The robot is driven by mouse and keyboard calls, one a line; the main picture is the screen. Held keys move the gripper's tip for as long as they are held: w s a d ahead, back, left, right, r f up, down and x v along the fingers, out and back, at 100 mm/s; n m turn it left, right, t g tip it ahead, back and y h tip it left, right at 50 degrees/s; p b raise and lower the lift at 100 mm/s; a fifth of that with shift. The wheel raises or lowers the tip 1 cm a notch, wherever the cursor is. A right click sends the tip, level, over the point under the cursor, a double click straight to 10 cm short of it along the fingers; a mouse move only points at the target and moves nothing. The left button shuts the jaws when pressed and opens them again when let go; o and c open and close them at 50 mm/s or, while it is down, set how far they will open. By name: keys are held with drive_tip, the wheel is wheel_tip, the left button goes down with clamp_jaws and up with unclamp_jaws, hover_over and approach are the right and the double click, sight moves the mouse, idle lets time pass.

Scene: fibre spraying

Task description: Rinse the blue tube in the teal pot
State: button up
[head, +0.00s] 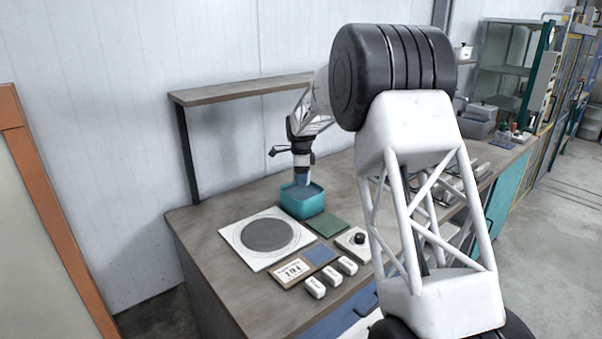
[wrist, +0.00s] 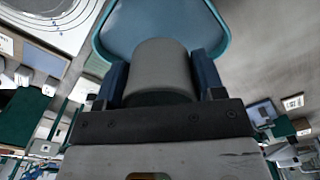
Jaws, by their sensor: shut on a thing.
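The teal pot (head: 301,209) stands on the bench in the head view, left of my large arm links. My gripper (head: 302,172) is directly above it, pointing down, with its lower end at the pot's opening. In the wrist view my gripper (wrist: 162,82) is shut on the tube (wrist: 162,68), which looks like a grey cylinder there between two dark blue fingers. The teal pot's rim (wrist: 225,32) curves around the tube, with a pale blue inside. The tube's lower end is hidden, so I cannot tell how deep it reaches.
A white plate with a grey disc (head: 266,234) lies left of the pot. A green mat (head: 326,224), a blue mat (head: 320,254), a dial box (head: 356,240) and small white blocks (head: 331,275) lie in front. A raised shelf (head: 240,89) runs behind.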

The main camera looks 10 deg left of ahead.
drive_tip(key=shift+f, duration=4.7)
drive_tip(key=shift+r, duration=0.1)
drive_tip(key=shift+r, duration=0.95)
drive_tip(key=shift+f, duration=0.15)
drive_tip(key=shift+f, duration=0.95)
drive_tip(key=shift+r, duration=0.15)
drive_tip(key=shift+r, duration=0.95)
drive_tip(key=shift+f, duration=0.15)
drive_tip(key=shift+f, duration=0.95)
